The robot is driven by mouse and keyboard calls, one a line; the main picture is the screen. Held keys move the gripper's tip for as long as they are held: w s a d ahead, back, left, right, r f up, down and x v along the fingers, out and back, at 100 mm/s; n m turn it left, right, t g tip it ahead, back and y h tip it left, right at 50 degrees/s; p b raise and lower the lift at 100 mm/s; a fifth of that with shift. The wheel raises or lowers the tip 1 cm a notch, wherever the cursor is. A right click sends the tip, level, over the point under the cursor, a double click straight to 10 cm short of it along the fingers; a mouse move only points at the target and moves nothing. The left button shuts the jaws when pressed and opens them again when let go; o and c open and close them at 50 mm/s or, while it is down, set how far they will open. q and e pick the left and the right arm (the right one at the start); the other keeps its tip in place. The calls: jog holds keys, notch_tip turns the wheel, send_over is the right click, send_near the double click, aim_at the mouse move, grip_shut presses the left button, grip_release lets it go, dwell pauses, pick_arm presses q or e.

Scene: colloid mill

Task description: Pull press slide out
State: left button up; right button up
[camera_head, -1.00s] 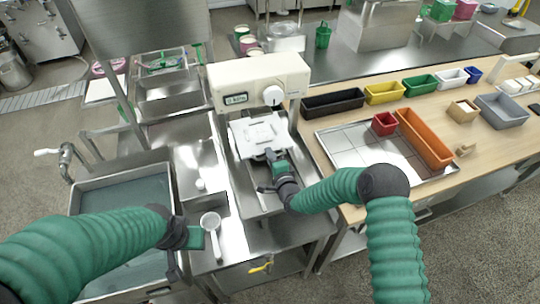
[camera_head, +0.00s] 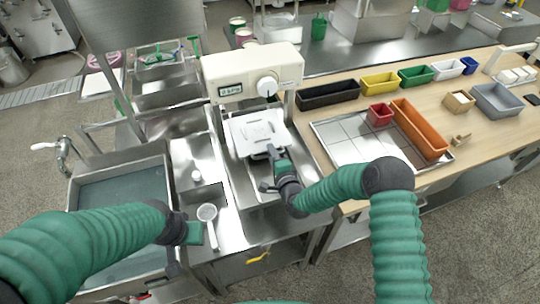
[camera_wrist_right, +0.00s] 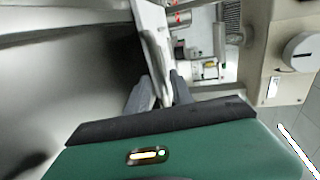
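The press (camera_head: 253,72) is a cream machine with a small display and a white knob, standing at the middle of the head view. Its slide (camera_head: 258,130) is a pale flat plate below the head, over a steel tray. My right gripper (camera_head: 273,152) is at the slide's near edge. In the right wrist view, the fingers (camera_wrist_right: 160,92) sit on both sides of a thin pale part of the slide (camera_wrist_right: 154,45) and appear shut on it. My left gripper (camera_head: 205,238) is low beside the strainer; its fingers are not clear.
A white-handled strainer (camera_head: 208,213) lies on the steel counter near my left gripper. A water-filled sink (camera_head: 120,200) is at the left. At the right, a wooden table (camera_head: 430,100) holds several coloured bins and a steel tray (camera_head: 345,150).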

jog(key=shift+s+a+r, duration=0.1)
jog(key=shift+s+r, duration=0.15)
jog(key=shift+s, duration=0.25)
jog(key=v, duration=1.6)
jog(key=shift+s+d+b, duration=0.2)
jog(key=shift+b, duration=0.15)
